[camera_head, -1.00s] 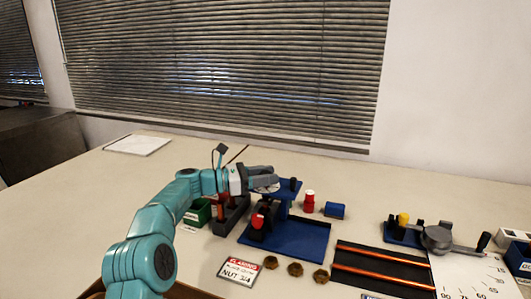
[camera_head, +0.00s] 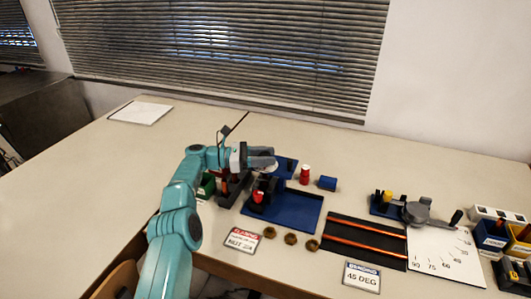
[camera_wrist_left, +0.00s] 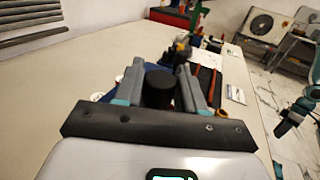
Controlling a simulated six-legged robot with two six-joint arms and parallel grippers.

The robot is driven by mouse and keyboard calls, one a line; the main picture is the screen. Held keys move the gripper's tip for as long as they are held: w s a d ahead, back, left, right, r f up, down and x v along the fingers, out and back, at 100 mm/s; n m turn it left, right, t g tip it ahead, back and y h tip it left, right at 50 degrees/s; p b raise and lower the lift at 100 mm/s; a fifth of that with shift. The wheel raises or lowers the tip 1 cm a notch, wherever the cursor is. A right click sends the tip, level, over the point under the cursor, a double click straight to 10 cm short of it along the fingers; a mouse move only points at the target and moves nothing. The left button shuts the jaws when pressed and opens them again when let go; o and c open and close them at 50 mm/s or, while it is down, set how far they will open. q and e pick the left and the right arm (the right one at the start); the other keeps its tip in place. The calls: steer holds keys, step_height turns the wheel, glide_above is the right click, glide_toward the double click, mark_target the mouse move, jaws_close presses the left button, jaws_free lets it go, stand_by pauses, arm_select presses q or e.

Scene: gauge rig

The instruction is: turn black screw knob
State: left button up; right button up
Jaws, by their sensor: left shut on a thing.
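The black screw knob (camera_wrist_left: 159,88) shows in the left wrist view as a dark cylinder between the two grey fingers. My left gripper (camera_wrist_left: 162,84) is shut on it. In the head view my left gripper (camera_head: 268,162) reaches in from the left over the blue gauge rig (camera_head: 288,211), and the hand hides most of the knob there. The rig has a blue base plate and a blue upright with a red and black part (camera_head: 258,196) on its left side. My right gripper is not in view.
Several brass nuts (camera_head: 291,239) lie in front, beside a red-and-white sign (camera_head: 242,241). A black tray with copper rods (camera_head: 366,241) and a grey bending tool (camera_head: 415,212) are further right.

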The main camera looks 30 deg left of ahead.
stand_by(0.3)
arm_select(q)
steer(key=o, duration=0.9)
steer(key=shift+o, duration=0.2)
